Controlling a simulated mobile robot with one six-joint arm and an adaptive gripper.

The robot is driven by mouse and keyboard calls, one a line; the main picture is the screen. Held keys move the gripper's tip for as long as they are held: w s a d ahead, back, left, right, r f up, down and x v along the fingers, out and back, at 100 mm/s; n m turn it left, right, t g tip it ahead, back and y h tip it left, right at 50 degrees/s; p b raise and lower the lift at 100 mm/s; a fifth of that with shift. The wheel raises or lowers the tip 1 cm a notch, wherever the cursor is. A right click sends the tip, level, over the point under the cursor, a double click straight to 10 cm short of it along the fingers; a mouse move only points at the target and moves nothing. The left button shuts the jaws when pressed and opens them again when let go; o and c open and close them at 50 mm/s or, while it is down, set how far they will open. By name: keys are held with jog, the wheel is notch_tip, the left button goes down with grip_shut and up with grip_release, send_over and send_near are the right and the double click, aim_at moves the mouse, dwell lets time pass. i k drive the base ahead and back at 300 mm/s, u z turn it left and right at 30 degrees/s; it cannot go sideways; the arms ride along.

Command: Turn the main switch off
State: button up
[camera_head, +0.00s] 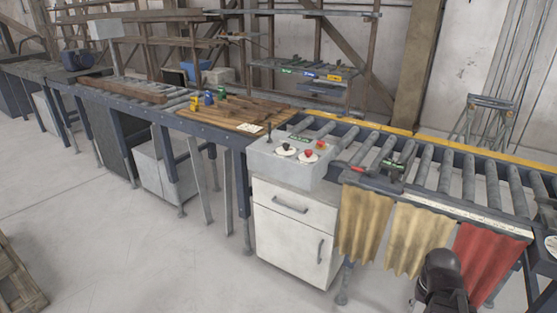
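A grey control box (292,165) stands on a white cabinet beside the roller conveyor. Its sloped top carries a black knob (285,150) on a pale round plate, red controls (308,154) to the right, and a small green label. A thin black lever (268,132) stands at its back left. Which control is the main switch, and its setting, are too small to tell. A dark part that appears to be my gripper (441,272) is at the bottom right, in front of the hanging cloths and well apart from the box. Its fingers cannot be made out.
The white cabinet (292,240) has a drawer and a door with handles. Tan and red cloths (420,238) hang from the conveyor (450,170). A red-handled tool (352,168) lies near the box. Wooden boards (235,114) lie left. Open floor (150,260) is front left.

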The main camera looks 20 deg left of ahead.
aim_at(308, 152)
jog(key=u, duration=0.75)
jog(key=i, duration=1)
jog(key=u, duration=0.05)
